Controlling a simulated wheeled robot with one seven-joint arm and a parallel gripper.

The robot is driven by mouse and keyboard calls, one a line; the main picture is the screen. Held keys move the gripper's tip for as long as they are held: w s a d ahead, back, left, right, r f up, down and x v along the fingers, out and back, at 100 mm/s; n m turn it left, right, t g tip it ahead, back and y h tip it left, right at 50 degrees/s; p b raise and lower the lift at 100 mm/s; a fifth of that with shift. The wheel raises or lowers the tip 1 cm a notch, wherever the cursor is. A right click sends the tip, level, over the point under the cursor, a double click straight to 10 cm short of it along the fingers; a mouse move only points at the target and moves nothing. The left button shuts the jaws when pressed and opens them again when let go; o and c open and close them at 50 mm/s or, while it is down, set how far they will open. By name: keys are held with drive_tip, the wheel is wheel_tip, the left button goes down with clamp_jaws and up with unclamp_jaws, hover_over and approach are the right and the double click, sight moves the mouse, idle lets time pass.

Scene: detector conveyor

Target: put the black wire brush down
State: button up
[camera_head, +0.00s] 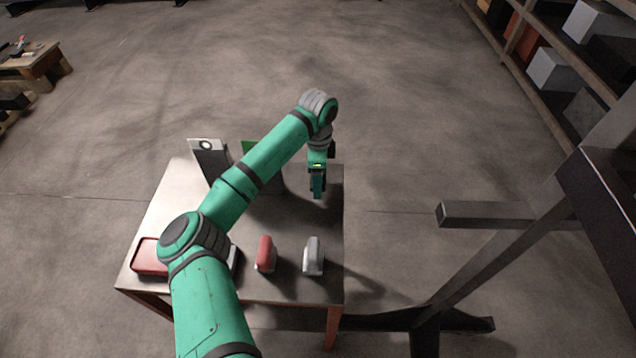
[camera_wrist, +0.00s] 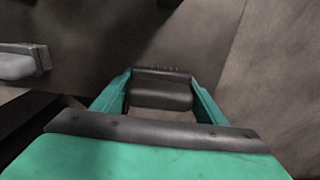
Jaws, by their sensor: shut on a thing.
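My gripper (camera_head: 317,190) hangs over the right part of the metal table (camera_head: 290,222), near its right edge. In the wrist view my gripper (camera_wrist: 160,95) is shut on the black wire brush (camera_wrist: 160,95), whose dark body lies between the green fingers. In the head view the brush is mostly hidden by the gripper. I cannot tell whether the brush touches the table top.
A red brush-like item (camera_head: 265,252) and a grey one (camera_head: 313,255) stand at the table's front. A red tray (camera_head: 150,257) is front left. Bare table lies ahead of the gripper.

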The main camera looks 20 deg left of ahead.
drive_tip(key=shift+f, duration=1.25)
drive_tip(key=shift+f, duration=0.3)
drive_tip(key=o, duration=1.2)
drive_tip(key=shift+a, duration=0.1)
drive_tip(key=shift+r, duration=0.1)
drive_tip(key=r, duration=1.1)
drive_tip(key=shift+s+a, duration=0.1)
drive_tip(key=shift+a, duration=0.25)
drive_tip(key=shift+f, duration=0.1)
